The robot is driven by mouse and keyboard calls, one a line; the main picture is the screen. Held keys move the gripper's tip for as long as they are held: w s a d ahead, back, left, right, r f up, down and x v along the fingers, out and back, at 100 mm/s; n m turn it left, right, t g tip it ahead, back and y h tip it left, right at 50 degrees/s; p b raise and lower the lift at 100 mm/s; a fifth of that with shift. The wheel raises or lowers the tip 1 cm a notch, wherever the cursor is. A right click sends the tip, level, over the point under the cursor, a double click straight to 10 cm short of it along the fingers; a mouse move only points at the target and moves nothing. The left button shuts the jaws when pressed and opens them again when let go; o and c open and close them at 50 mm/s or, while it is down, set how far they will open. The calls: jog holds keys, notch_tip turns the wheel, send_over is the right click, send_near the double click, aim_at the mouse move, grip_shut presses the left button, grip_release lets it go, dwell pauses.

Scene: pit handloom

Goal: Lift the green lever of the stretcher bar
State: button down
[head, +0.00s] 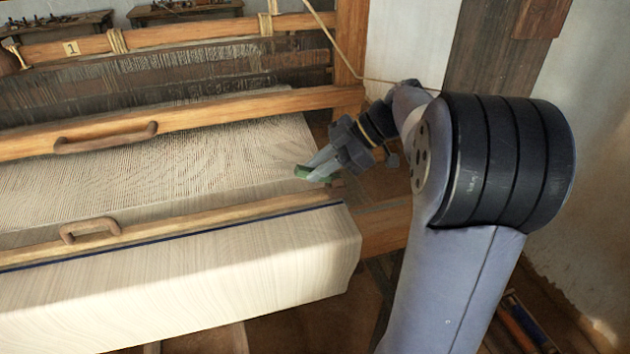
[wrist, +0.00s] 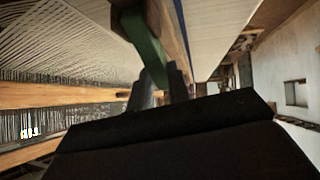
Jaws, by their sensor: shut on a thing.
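The green lever (head: 303,172) shows as a small green piece near the right edge of the woven cloth. It shows larger in the wrist view (wrist: 146,50), as a green strip running up to a dark wooden end piece. My gripper (head: 317,166) is shut on the lever, its grey fingers on either side of it in the wrist view (wrist: 160,86). The wooden bar that looks like the stretcher bar (head: 200,214) lies across the cloth just in front of the lever. My fingers hide part of the lever, and how it joins the bar is not clear.
A wooden beam with a brown handle (head: 105,138) spans the warp behind. Another brown handle (head: 88,230) sits on the front bar. The cloth (head: 200,280) hangs over the front. A loom post (head: 350,45) and a rope stand near my arm.

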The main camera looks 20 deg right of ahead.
jog(key=shift+d+r+y+b, duration=0.2)
jog(key=shift+d+y+b, duration=0.2)
jog(key=shift+y+b, duration=0.45)
jog(key=shift+r, duration=0.1)
jog(key=c, duration=1.3)
grip_release()
jog(key=shift+r, duration=0.1)
notch_tip(320, 180, up, 10)
jog(key=shift+f+b, duration=0.1)
jog(key=shift+b, duration=0.2)
jog(key=shift+f, duration=0.15)
notch_tip(320, 180, down, 10)
jog(key=shift+r+p, duration=0.15)
jog(key=shift+p, duration=0.2)
jog(key=shift+a, duration=0.1)
